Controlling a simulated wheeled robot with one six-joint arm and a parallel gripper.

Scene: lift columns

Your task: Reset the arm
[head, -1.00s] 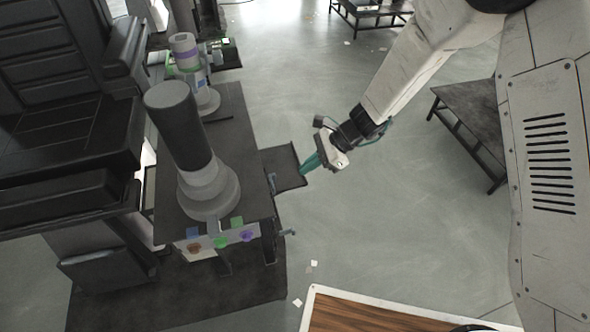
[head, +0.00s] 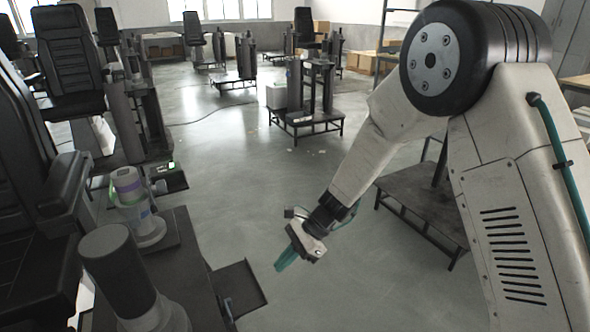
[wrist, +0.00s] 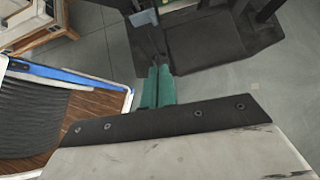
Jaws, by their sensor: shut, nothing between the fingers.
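My gripper (head: 284,261) hangs at the end of my pale arm near the middle of the head view, over open grey floor. Its teal fingers are shut together and empty. They also show shut in the wrist view (wrist: 158,86). The gripper is to the right of a dark flat shelf (head: 238,288) that sticks out from a column stand, and in the head view it looks apart from it.
A lift column with a dark cylinder (head: 117,272) stands at lower left, with a smaller column (head: 130,190) behind it. Black seats (head: 70,60) line the left. A low dark table (head: 425,205) is behind my arm. Open floor (head: 240,170) lies between.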

